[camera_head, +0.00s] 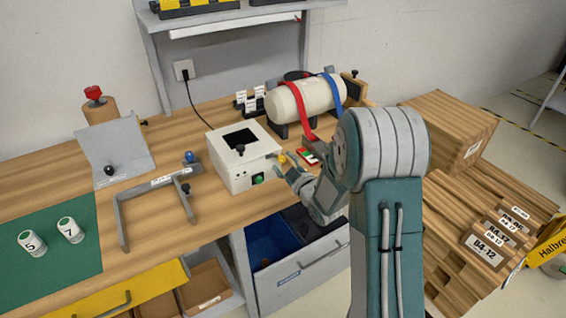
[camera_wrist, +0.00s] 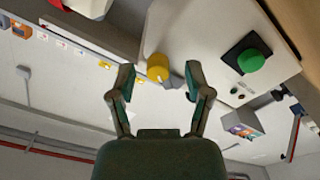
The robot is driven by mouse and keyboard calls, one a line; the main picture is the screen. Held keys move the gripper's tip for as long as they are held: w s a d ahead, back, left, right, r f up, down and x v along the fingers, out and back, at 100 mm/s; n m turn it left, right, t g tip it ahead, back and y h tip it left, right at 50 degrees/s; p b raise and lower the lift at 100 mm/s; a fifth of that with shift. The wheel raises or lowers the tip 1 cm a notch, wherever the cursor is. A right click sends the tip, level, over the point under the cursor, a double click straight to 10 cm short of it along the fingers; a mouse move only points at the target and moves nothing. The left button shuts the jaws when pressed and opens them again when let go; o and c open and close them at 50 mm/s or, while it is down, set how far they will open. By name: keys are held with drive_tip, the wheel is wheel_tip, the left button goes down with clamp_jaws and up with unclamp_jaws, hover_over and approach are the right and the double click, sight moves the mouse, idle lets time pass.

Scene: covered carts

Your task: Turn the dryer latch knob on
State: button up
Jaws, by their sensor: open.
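A white box (camera_head: 240,160) with a dark window on top stands on the wooden bench; I take it to be the dryer. A yellow knob (camera_wrist: 157,66) sits on its pale panel, with a small grey piece beside it. The knob also shows in the head view as a small yellow spot (camera_head: 284,158) close to my gripper (camera_head: 285,174). In the wrist view my gripper (camera_wrist: 160,82) is open and empty, with its two fingertips on either side of the knob's lower part. I cannot tell whether they touch it. A green button (camera_wrist: 251,61) is on the same panel.
A strapped cream tank (camera_head: 305,105) stands behind the box. A grey bracket frame (camera_head: 158,184) with dark knobs lies left of it. A green mat (camera_head: 50,250) carries two numbered cylinders. An open drawer (camera_head: 300,265) is below the bench edge; wooden stacks (camera_head: 480,215) stand right.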

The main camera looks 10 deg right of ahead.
drive_tip(key=v, duration=1.1)
drive_tip(key=shift+s, duration=0.25)
drive_tip(key=s+d+r+m+g+h, duration=0.1)
drive_tip(key=s+r+m+g+h, duration=0.55)
drive_tip(key=r, duration=0.25)
drive_tip(key=s+a+r+m+g, duration=0.2)
drive_tip(key=s, duration=0.7)
drive_tip(key=s+a+r+m+g, duration=0.2)
drive_tip(key=s+g, duration=0.1)
drive_tip(key=s, duration=0.6)
drive_tip(key=shift+a+r+y, duration=0.2)
drive_tip(key=shift+a+y, duration=0.15)
drive_tip(key=shift+y, duration=0.1)
drive_tip(key=shift+m, duration=0.25)
